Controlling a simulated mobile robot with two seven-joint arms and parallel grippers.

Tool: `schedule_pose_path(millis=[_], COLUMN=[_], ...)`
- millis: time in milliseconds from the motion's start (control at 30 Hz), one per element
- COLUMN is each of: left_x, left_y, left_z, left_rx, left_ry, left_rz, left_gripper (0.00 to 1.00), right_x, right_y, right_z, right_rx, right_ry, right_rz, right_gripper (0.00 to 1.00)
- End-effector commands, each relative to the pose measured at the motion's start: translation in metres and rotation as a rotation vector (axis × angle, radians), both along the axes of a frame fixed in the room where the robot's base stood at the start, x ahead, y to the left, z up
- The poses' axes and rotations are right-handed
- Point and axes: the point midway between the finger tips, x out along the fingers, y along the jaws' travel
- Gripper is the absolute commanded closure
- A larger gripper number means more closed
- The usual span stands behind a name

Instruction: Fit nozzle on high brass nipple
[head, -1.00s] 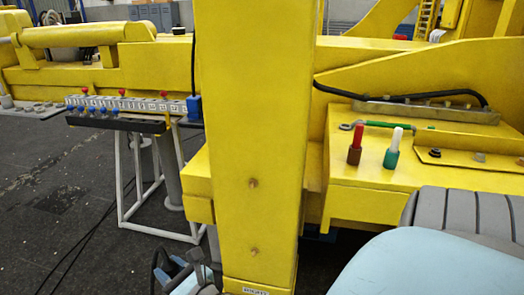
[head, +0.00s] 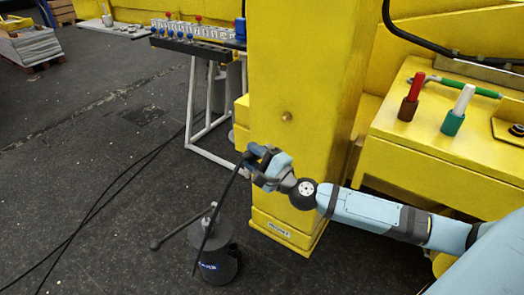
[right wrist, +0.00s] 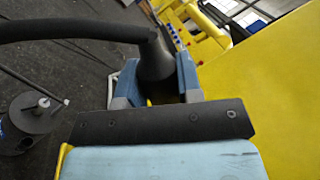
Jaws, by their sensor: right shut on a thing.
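The high brass nipple (head: 287,116) shows as a small knob on the front of the yellow post. The lower nipple is not visible; my right arm crosses in front of the post there. My right gripper (head: 257,160) is left of the post's lower part, below and left of the high nipple and apart from it. It is shut on the black nozzle (right wrist: 157,62), whose wide end sits between the fingers in the right wrist view. A black hose (right wrist: 80,30) leads off from the nozzle; in the head view it slants down. My left gripper is out of view.
A dark canister (head: 213,262) with a lever stands on the floor below the gripper. A valve bank (head: 195,32) on a white stand is behind. Red-tipped (head: 412,97) and white-tipped (head: 459,108) handles stand on the yellow ledge at right. Cables cross open floor at left.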

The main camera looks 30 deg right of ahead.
Motion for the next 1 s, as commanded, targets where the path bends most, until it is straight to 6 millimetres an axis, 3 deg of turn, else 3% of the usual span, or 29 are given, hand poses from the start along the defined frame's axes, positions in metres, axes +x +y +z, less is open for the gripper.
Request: schedule_pose_path(millis=[33,100,233,700,1000], left_x=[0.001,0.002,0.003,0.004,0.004], left_y=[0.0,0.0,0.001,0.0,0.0], left_z=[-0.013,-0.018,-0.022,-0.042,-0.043], left_rx=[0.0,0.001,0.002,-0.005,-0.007], left_ry=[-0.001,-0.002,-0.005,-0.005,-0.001], left_rz=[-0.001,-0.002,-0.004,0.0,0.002], left_gripper=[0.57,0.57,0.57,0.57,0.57], right_x=[0.01,0.018,0.027,0.037,0.038], right_y=[-0.012,-0.024,-0.038,-0.061,-0.064], right_z=[-0.004,-0.001,0.004,0.004,0.007], right_rx=[-0.135,-0.255,-0.367,-0.386,-0.384], right_ry=[-0.055,-0.105,-0.151,-0.159,-0.158], right_rz=[0.007,0.013,0.013,0.012,0.012], right_gripper=[0.96,0.96,0.96,0.96,0.96])
